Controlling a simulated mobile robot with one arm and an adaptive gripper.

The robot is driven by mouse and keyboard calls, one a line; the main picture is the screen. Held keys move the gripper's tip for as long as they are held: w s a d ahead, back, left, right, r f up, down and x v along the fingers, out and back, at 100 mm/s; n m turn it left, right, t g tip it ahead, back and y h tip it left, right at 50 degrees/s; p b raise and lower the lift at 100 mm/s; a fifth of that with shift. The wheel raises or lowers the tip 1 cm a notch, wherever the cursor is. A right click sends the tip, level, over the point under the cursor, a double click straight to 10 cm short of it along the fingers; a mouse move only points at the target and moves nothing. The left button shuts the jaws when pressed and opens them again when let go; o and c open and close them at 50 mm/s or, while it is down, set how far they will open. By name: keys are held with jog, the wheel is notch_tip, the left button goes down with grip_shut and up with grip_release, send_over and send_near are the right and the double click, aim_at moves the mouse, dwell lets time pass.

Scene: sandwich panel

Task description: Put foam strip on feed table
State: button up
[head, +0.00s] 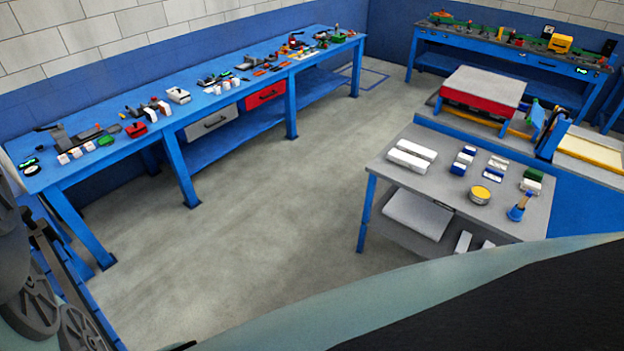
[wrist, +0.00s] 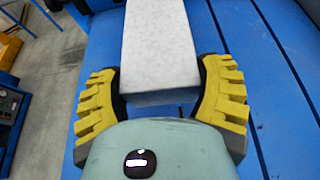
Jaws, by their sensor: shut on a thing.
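In the wrist view my gripper (wrist: 160,97) has its yellow ribbed fingers closed on the two sides of a pale grey-white foam strip (wrist: 158,45). The strip runs away from the gripper and out of the top edge, so its far end is hidden. Below it is a blue surface (wrist: 262,75) with long dark grooves; I take it for the feed table but cannot be sure. I cannot tell whether the strip touches this surface. The gripper and held strip do not show clearly in the head view.
A grey table (head: 385,180) at the right bears white strips (head: 410,160), small blocks, a yellow tin (head: 480,194) and a blue-handled tool (head: 518,208). A long blue bench (head: 185,125) with many small parts stands along the left wall. The floor (head: 260,210) between them is clear.

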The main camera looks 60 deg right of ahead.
jog(key=shift+d+f+b, duration=0.1)
jog(key=shift+f+b, duration=1.3)
jog(key=shift+f, duration=0.3)
jog(key=shift+f, duration=0.1)
jog(key=o, duration=1.1)
jog(key=shift+o, duration=0.2)
